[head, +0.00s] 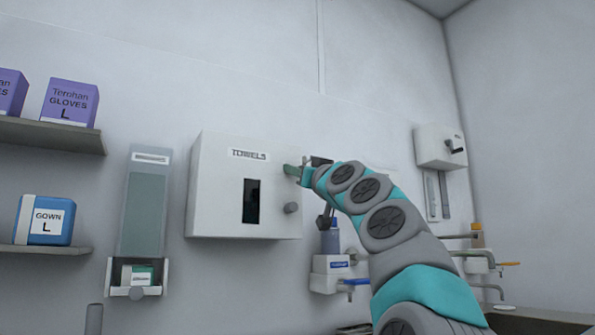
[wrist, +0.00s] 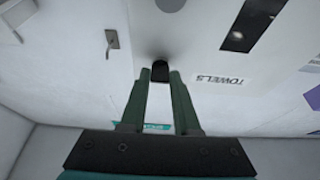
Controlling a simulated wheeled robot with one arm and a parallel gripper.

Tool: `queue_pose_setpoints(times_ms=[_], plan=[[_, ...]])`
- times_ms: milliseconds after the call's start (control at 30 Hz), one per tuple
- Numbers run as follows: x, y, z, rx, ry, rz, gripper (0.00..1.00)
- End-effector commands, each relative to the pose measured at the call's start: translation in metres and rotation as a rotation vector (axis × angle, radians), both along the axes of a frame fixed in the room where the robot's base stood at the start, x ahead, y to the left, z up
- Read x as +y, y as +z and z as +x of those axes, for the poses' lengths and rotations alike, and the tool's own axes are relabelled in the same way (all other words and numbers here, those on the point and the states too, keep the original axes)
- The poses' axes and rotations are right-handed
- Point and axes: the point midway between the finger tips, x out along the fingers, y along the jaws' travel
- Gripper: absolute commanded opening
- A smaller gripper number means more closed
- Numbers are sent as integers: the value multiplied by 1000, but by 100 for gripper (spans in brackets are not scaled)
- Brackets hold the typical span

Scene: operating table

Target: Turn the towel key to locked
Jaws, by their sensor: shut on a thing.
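The white towel dispenser (head: 215,190) hangs on the wall, with its "TOWELS" label and a dark window on the front. In the wrist view its label (wrist: 224,79) is upside down, to the right of the fingers. My gripper (head: 293,170) is at the upper right of the dispenser's front. In the wrist view my gripper (wrist: 160,78) is shut on a small dark piece, the towel key (wrist: 160,70), at the dispenser's face. The fingers hide part of the key, and I cannot read its turn angle. In the head view I cannot make the key out.
A grey knob (head: 291,208) sticks out below my gripper on the dispenser. A glove-type dispenser (head: 145,215) hangs to its left, and shelves with boxes (head: 70,102) are further left. Soap bottles (head: 330,240) and taps stand at the lower right, behind my arm.

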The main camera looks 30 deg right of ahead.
Motion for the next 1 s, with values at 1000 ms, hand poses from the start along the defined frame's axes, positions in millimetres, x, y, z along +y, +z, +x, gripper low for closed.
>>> queue_pose_setpoints(times_ms=[1000], plan=[[2, 2, 1, 9, 1, 123, 0]])
